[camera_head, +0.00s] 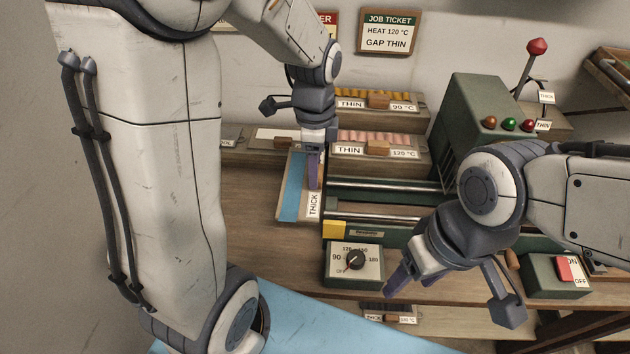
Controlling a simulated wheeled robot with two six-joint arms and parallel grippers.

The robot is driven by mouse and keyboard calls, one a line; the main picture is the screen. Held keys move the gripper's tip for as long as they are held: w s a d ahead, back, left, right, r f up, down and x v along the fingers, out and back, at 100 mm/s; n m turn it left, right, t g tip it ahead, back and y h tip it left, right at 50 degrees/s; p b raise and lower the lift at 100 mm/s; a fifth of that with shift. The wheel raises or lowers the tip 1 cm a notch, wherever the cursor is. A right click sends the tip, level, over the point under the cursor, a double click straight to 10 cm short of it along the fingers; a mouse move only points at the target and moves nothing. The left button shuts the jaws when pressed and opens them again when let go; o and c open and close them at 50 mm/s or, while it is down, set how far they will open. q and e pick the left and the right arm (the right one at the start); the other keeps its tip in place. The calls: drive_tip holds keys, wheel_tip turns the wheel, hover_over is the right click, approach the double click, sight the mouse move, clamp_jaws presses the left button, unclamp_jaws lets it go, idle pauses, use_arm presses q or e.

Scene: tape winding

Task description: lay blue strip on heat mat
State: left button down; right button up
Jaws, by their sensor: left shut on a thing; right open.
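A blue strip (291,187) lies along a pale board with a label reading THICK, left of the green roller machine. My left gripper (313,184) points down at the board's right side, just above the label. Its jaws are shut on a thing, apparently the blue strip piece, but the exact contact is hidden. My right gripper (443,298) is open and empty, low in front of the machine at the right. I cannot identify a heat mat for certain; a large light-blue surface (330,325) shows at the bottom, partly behind my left arm.
The green machine with rollers (385,186) fills the middle. A dial box (354,263) stands at its front and an ON/OFF switch box (556,275) at right. Labelled trays of strips (380,147) stand behind. A job ticket (390,33) reads HEAT 120 °C, GAP THIN.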

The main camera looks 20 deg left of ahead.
use_arm(q)
wheel_tip(320, 180, up, 4)
drive_tip(key=shift+r, duration=0.1)
drive_tip(key=shift+r+p, duration=0.6)
drive_tip(key=shift+r, duration=0.15)
drive_tip(key=shift+f, duration=0.1)
idle(0.8)
